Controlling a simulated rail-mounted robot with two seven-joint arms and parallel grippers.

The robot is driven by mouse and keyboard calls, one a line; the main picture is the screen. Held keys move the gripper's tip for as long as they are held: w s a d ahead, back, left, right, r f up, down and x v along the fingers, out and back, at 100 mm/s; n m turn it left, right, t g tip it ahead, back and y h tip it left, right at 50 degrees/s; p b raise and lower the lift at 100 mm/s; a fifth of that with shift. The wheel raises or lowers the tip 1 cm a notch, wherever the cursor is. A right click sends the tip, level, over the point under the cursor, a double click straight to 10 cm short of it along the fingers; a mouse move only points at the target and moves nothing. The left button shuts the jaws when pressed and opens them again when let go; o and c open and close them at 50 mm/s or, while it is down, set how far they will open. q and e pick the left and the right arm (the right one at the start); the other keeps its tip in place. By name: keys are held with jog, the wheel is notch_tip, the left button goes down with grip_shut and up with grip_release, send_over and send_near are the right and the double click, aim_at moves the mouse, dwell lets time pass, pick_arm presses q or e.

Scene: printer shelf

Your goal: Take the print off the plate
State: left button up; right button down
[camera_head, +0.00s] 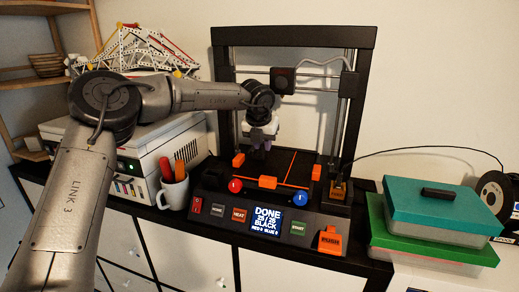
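The black 3D printer (290,40) stands on the dark shelf top, and its display (266,219) reads "DONE". Its dark build plate (298,163) has orange blocks and orange lines at its edges and across it. A separate print cannot be made out clearly against the dark plate. My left gripper (259,143) points down over the back left part of the plate, inside the printer frame. Its fingertips are small and dark, so I cannot tell whether they are open, or touching or holding anything. My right gripper is out of view.
A red knob (235,186) and blue knob (300,198) sit at the plate's front corners. Stacked boxes with a teal lid (425,205) stand right. An orange "PUSH" block (329,240) is at the front.

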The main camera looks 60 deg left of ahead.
pick_arm(q)
jog(key=shift+w+a+f, duration=0.1)
jog(key=shift+f, duration=0.3)
jog(key=shift+c, duration=0.2)
grip_shut()
jog(key=shift+r, duration=0.1)
